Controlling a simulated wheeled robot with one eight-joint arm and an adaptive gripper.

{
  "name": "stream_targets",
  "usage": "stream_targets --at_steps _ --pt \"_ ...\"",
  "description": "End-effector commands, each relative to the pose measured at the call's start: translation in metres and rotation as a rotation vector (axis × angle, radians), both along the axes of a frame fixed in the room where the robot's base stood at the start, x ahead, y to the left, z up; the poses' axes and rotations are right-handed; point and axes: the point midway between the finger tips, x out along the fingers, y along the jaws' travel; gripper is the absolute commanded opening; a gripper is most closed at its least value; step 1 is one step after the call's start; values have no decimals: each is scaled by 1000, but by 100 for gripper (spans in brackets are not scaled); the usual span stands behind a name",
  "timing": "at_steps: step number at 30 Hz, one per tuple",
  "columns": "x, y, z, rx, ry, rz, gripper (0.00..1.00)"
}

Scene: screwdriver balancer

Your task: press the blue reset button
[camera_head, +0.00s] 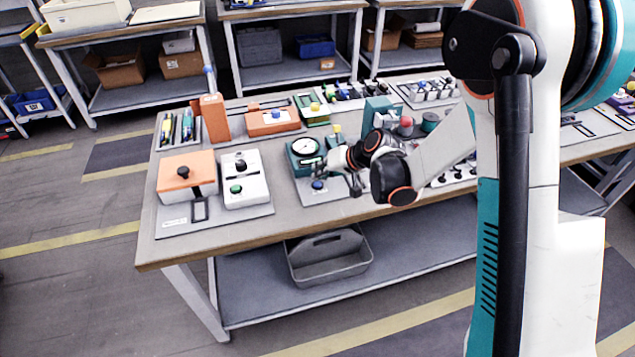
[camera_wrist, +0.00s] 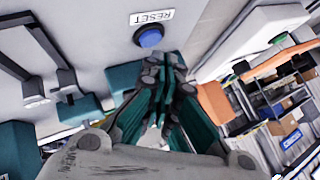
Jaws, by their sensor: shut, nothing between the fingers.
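The blue reset button (camera_head: 318,185) sits on a grey base plate in front of a teal unit with a round white dial (camera_head: 305,147). In the wrist view the button (camera_wrist: 149,36) shows whole as a round blue cap, with a white label reading RESET (camera_wrist: 152,17) beside it. My gripper (camera_wrist: 165,68) is shut and empty, its fingertips close to the button in the picture. A gap shows between them there; the height of the tips above the plate is hard to tell. In the head view my gripper (camera_head: 338,172) is over the plate, just right of the button.
Left of the dial unit are a white box with a green button (camera_head: 240,180) and an orange-topped box with a black knob (camera_head: 186,178). An orange block (camera_head: 213,118) stands behind. Several small units crowd the bench to the right. A grey tote (camera_head: 328,256) sits on the lower shelf.

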Motion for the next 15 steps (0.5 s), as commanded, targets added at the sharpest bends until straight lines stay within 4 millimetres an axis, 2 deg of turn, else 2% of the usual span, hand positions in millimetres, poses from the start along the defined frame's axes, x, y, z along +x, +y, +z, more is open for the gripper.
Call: stream_targets --at_steps 10,15 --pt "0 0 2 0 0 0 0" --pt "0 0 10 0 0 0 0"
